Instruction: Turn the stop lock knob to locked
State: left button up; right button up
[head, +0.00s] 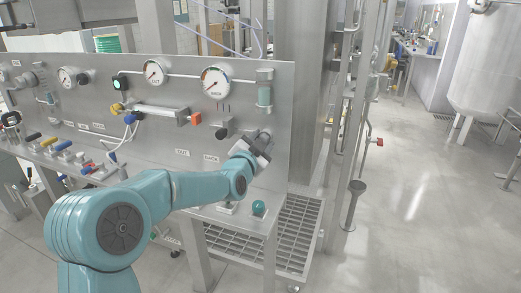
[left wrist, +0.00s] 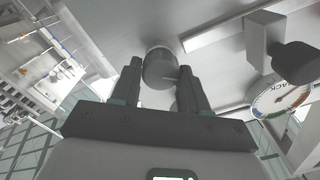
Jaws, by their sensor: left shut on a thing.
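A round grey knob (left wrist: 160,70) with a pale index line sits between the two fingers in the left wrist view. My left gripper (left wrist: 161,85) is shut on it, one finger on each side. In the head view my left gripper (head: 262,143) is against the right part of the steel panel (head: 150,130), below a sight glass, and largely hides the knob. The knob's lock marking cannot be read. My right gripper is not in view.
A black knob (head: 222,132) and a BACK gauge (head: 216,83) are just left of my gripper. A teal button (head: 259,207) stands on the ledge below. Colored valve handles (head: 62,146) line the left.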

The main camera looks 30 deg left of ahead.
pick_arm(q)
jog(key=m, duration=1)
jog(key=shift+d+f+m+b, duration=0.1)
jog(key=shift+f+m+b, duration=0.05)
jog(key=shift+m+b, duration=0.2)
jog(key=shift+m, duration=0.25)
jog(key=o, duration=1)
jog(key=b+v, duration=0.2)
jog(key=v, duration=1.4)
jog(key=shift+s, duration=0.2)
jog(key=shift+f, duration=0.1)
